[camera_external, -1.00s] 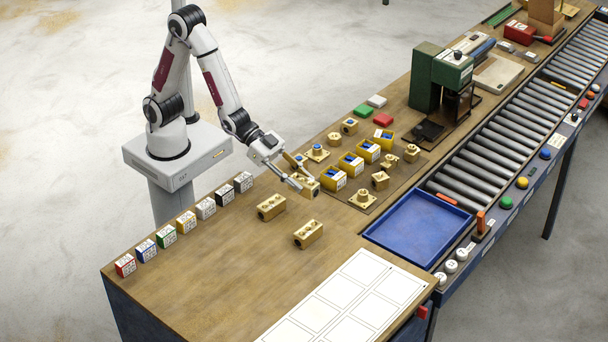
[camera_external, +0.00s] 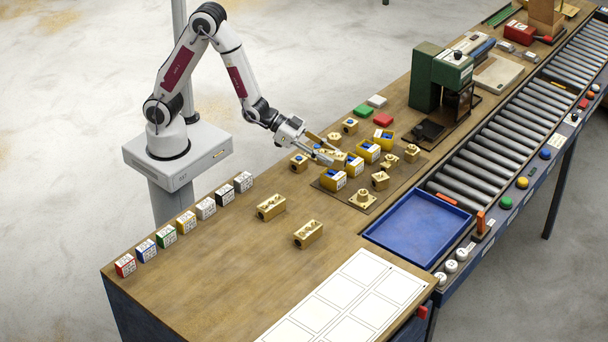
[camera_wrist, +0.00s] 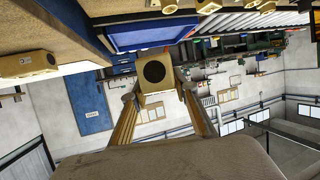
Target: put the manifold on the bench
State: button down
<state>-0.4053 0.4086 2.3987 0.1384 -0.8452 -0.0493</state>
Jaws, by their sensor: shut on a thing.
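My gripper (camera_external: 329,154) is shut on a brass manifold (camera_external: 340,160), held above the row of yellow bins (camera_external: 333,179). In the wrist view the manifold (camera_wrist: 153,76) sits between the two fingertips (camera_wrist: 158,90), with a dark round hole in the face towards the camera. In the external view the gripper partly hides it. The wooden bench (camera_external: 215,265) has a wide bare area at left and front. Two similar brass blocks, a rear one (camera_external: 271,207) and a front one (camera_external: 308,234), lie on it, apart from each other.
Several brass fittings, such as a flanged one (camera_external: 363,198), stand around the bins. A brass block with a blue top (camera_external: 299,162) stands left of the gripper. A blue tray (camera_external: 418,228) is at right, a white grid sheet (camera_external: 345,300) in front, and labelled boxes (camera_external: 186,222) along the left edge.

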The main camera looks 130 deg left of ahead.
jog(key=s+a+f, duration=0.3)
jog(key=s+a, duration=0.4)
jog(key=a, duration=0.2)
jog(key=s+f+m+h, duration=0.1)
jog(key=s, duration=0.2)
jog(key=s+f+m+h, duration=0.1)
jog(key=s, duration=0.3)
jog(key=s+d+f+m+h, duration=0.1)
jog(key=s+f+h, duration=0.1)
jog(key=s, duration=0.1)
jog(key=shift+s+t, duration=0.15)
jog(key=shift+t, duration=0.25)
jog(key=s+d+r+m+g+h, duration=0.1)
jog(key=d+m+h, duration=0.4)
jog(key=d, duration=0.5)
jog(key=shift+s+d+r, duration=0.4)
jog(key=shift+s, duration=0.2)
jog(key=shift+f, duration=0.1)
jog(key=shift+f, duration=2.8)
jog(key=shift+f, duration=0.1)
jog(key=shift+f, duration=2)
